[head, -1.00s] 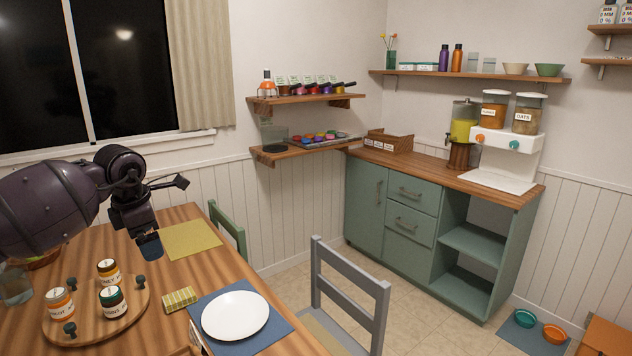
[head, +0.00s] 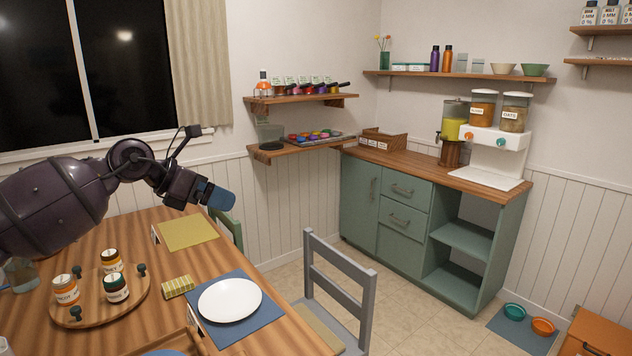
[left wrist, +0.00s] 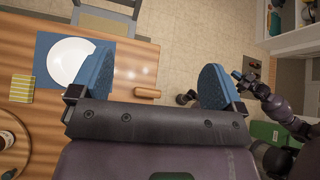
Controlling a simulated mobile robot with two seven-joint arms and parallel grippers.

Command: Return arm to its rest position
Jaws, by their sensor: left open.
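My left gripper (head: 215,196) is raised over the far edge of the wooden table, its blue fingers pointing right and slightly down in the head view. In the left wrist view my left gripper (left wrist: 156,82) has its two blue fingers wide apart with nothing between them. The floor and the table edge show beyond them. Dark links of my other arm (left wrist: 275,108) show at the right of the left wrist view. A small blue-tipped end on it looks like my right gripper (left wrist: 243,78), too small to tell its jaws.
The table (head: 135,310) bears a white plate (head: 230,300) on a blue mat, a yellow mat (head: 188,233), a striped yellow cloth (head: 178,287), and a round wooden tray (head: 140,296) with jars. A grey chair (head: 340,262) and green chair (head: 228,228) stand beside it. Open floor lies beyond.

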